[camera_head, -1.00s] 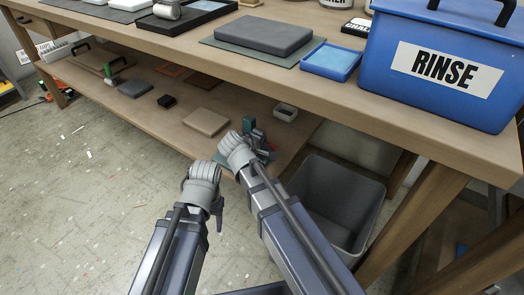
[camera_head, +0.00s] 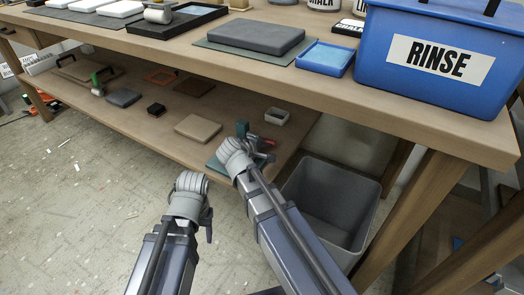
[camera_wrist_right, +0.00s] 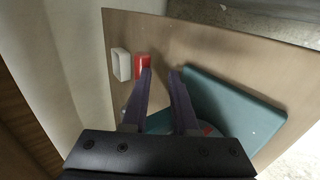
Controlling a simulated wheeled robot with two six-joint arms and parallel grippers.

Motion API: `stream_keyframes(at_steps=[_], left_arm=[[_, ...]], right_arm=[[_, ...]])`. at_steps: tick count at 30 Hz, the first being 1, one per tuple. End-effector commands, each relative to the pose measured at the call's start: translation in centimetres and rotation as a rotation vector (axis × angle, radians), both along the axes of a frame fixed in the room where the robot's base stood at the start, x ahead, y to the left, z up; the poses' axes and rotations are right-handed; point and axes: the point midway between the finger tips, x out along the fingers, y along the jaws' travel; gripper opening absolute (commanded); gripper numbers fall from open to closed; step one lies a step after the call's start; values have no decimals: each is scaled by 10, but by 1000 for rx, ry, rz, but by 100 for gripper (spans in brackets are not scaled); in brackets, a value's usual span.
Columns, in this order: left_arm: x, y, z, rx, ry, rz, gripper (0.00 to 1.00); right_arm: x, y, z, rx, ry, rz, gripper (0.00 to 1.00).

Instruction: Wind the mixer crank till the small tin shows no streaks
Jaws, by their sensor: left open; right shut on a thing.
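The mixer on the lower shelf shows as a teal upright (camera_head: 242,128) on a teal base (camera_head: 216,165), with red and dark parts (camera_head: 267,143) beside it. In the right wrist view the teal base (camera_wrist_right: 235,105) lies flat to the right of the fingers. My right gripper (camera_wrist_right: 160,75) is at the mixer, shut on its crank; the grip is mostly hidden by my wrist. A red piece (camera_wrist_right: 142,67) shows beyond the fingertips. My left gripper (camera_head: 208,226) is open and empty, in front of the shelf. I cannot make out the small tin's contents or any streaks.
A small white tray (camera_head: 277,116) lies behind the mixer. A tan block (camera_head: 198,128) and several tiles lie left on the shelf. A grey bin (camera_head: 330,205) stands at right. The blue RINSE tub (camera_head: 440,60) is on the tabletop above.

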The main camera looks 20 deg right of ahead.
Motion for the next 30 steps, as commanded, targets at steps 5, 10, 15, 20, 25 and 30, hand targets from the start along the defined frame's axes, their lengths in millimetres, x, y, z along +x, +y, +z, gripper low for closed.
stream_keyframes(at_steps=[5, 10, 15, 20, 25, 30], left_arm=[[0, 0, -3, 0, 0, 0, 57], [0, 0, -3, 0, 0, 0, 57], [0, 0, -3, 0, 0, 0, 57], [0, 0, -4, 0, 0, 0, 57], [0, 0, -4, 0, 0, 0, 57], [0, 0, -2, 0, 0, 0, 57]], right_arm=[[11, -9, -6, 14, 7, -16, 0], [17, -13, -5, 15, 6, -15, 0], [20, -13, -6, 15, 5, -14, 0], [22, -13, -6, 15, 5, -12, 0], [23, -13, -6, 14, 3, -12, 0], [18, -13, -3, 12, 3, -10, 0]])
